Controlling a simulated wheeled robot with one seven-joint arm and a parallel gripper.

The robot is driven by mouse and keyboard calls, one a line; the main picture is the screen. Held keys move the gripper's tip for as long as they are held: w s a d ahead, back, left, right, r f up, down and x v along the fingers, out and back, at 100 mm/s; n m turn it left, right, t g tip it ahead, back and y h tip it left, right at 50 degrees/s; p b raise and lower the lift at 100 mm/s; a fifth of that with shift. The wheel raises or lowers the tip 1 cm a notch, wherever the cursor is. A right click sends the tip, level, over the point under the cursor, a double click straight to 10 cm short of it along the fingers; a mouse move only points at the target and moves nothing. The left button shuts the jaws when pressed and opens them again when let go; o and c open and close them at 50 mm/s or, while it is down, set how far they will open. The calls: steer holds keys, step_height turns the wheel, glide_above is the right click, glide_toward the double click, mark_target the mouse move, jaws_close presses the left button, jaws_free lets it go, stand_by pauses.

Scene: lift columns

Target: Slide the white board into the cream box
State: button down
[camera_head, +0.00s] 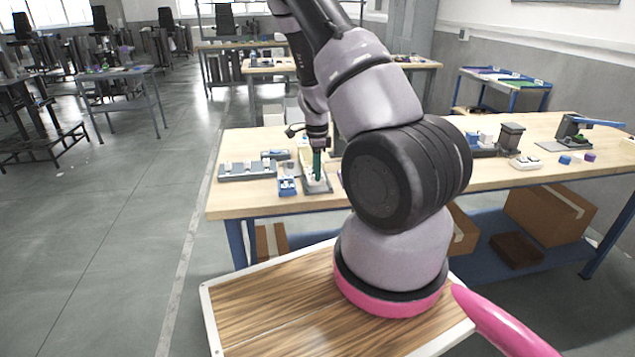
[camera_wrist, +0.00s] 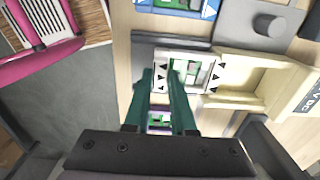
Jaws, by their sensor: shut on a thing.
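The white board (camera_wrist: 204,78) has black arrow marks and green and grey parts, and lies on the bench in the wrist view. The cream box (camera_wrist: 235,97) is just to its right, with raised walls and an open recess facing the board. The board's right edge is at the box's left end; I cannot tell whether it is inside. My gripper (camera_wrist: 160,74) has green fingers shut on the left part of the board, hiding some of it. In the head view my gripper (camera_head: 317,178) reaches down to the bench, and the board is too small to make out.
A blue piece with white arrows (camera_wrist: 208,9) and a grey box (camera_wrist: 283,43) lie above in the wrist view. A purple-edged piece (camera_wrist: 159,117) is between the fingers' lower parts. In the head view, a grey rack (camera_head: 247,171) and a blue holder (camera_head: 287,187) stand left of my gripper.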

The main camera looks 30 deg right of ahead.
steer(key=shift+w+d, duration=0.35)
steer(key=shift+w, duration=0.85)
steer(key=shift+w+d, duration=0.35)
steer(key=shift+w, duration=0.9)
steer(key=shift+w+d, duration=0.35)
steer(key=shift+w, duration=0.85)
steer(key=c, duration=0.8)
jaws_free()
steer(key=shift+r, duration=3.05)
